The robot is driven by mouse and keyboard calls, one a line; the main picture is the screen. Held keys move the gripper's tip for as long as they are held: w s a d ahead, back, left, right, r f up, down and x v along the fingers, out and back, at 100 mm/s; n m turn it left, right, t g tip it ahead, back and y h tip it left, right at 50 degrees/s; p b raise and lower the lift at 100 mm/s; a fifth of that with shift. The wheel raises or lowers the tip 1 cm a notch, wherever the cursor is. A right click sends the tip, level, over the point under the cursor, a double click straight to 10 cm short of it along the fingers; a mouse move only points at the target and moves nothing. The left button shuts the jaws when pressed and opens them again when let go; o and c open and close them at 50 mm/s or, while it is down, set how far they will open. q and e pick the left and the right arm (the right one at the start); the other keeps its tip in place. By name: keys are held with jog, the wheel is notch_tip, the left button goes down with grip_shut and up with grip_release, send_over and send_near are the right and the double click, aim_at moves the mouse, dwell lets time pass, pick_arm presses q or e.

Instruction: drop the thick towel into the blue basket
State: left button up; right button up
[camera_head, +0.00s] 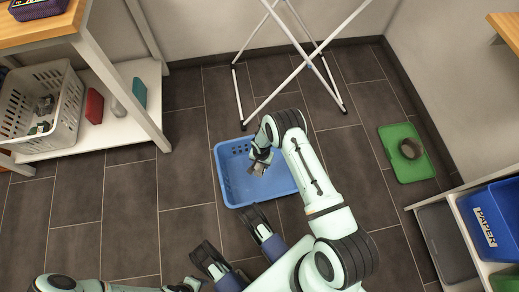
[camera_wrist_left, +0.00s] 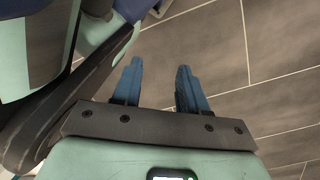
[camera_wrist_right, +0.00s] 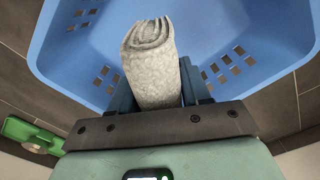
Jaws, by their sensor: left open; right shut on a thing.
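The thick towel (camera_wrist_right: 156,75) is a pale, rolled-up bundle, held upright between the fingers of my right gripper (camera_wrist_right: 158,95) in the right wrist view. The basket's interior fills much of the right wrist view behind the towel (camera_wrist_right: 235,25). Whether the towel touches the basket floor, I cannot tell. My left gripper (camera_wrist_left: 156,88) is open and empty over the floor tiles in the left wrist view.
A drying rack (camera_head: 300,60) stands behind the basket. A shelf with a white crate (camera_head: 62,110) is at the left.

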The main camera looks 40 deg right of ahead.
pick_arm(q)
jog(key=shift+s+f, duration=0.2)
jog(key=shift+s, duration=0.35)
pick_arm(e)
jog(key=shift+f, duration=0.25)
jog(key=o, duration=1.3)
jog(key=shift+c, duration=0.2)
pick_arm(q)
jog(key=shift+w, duration=0.1)
pick_arm(e)
jog(key=shift+r, duration=0.1)
notch_tip(320, 180, up, 13)
jog(key=p, duration=0.4)
jog(key=shift+r, duration=0.1)
pick_arm(q)
jog(key=w+d+r+t, duration=0.1)
jog(key=w+r+t, duration=0.2)
jog(key=w+r, duration=0.2)
jog(key=w, duration=0.3)
jog(key=shift+w+r+m, duration=0.3)
jog(key=shift+w, duration=0.1)
